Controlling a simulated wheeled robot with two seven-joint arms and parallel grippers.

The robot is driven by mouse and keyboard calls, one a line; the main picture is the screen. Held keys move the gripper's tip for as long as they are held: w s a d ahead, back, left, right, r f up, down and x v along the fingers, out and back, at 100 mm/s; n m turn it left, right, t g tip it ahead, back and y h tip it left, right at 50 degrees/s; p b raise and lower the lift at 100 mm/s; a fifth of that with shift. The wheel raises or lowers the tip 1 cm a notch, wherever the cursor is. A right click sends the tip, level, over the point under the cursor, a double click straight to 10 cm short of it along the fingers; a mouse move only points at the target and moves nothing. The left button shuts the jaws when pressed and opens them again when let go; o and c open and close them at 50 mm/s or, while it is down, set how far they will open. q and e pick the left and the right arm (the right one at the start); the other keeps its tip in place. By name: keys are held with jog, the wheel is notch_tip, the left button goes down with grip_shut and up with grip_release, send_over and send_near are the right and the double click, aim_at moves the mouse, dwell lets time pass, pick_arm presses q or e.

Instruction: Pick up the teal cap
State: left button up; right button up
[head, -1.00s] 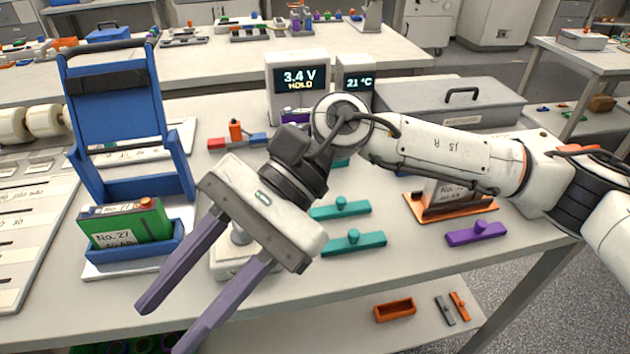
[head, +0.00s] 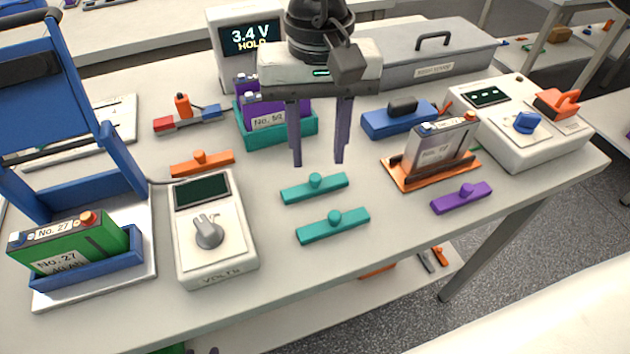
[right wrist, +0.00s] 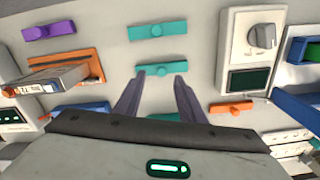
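Two teal caps, each a flat bar with a round knob, lie on the table in the head view: a rear one (head: 314,188) and a front one (head: 333,226). My right gripper (head: 319,161) points down above the table, just behind the rear cap. Its fingers are apart with nothing between them. In the right wrist view, the rear cap (right wrist: 160,70) shows near the open fingertips (right wrist: 156,75), and the front cap (right wrist: 157,30) lies farther off. My left gripper is not in view.
A teal tray (head: 275,135) with purple batteries stands behind the right gripper. The Volta meter (head: 215,225) and an orange cap (head: 202,163) are left. An orange tray (head: 405,178) with a grey battery and a purple cap (head: 461,198) are right. The table's front strip is clear.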

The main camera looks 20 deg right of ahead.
aim_at(315, 177)
notch_tip(315, 177, down, 5)
jog(key=shift+w+a+f, duration=0.1)
jog(key=shift+w+a, duration=0.05)
grip_shut()
